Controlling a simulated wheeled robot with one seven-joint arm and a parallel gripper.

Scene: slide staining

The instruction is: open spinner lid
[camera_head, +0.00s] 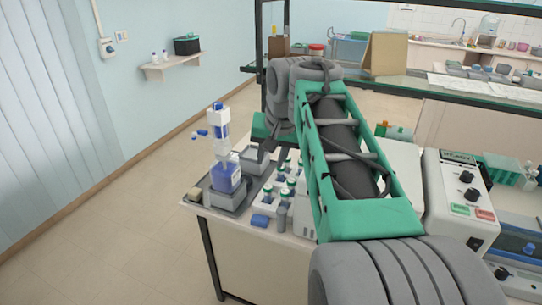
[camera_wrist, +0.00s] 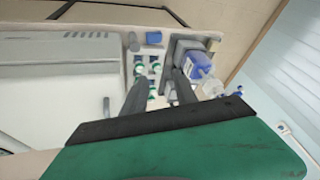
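A white machine with a knobbed control panel (camera_head: 463,194) stands on the bench to the right of my arm; it looks like the spinner. Its pale top (camera_head: 402,165) is partly hidden behind my green arm, and I cannot make out the lid's edge or handle there. In the wrist view a pale, closed-looking machine top (camera_wrist: 60,65) fills the left side; I cannot tell for sure that it is the spinner lid. My gripper (camera_wrist: 160,78) has two dark fingers standing apart with nothing held between them. It points over the bottle rack, right of the pale top.
A blue-labelled wash bottle (camera_head: 227,173) stands in a grey tray at the bench's left end. Several green-capped bottles (camera_head: 287,180) stand beside my arm. A small blue block (camera_head: 261,220) lies near the front edge. A glass shelf (camera_head: 480,88) crosses behind.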

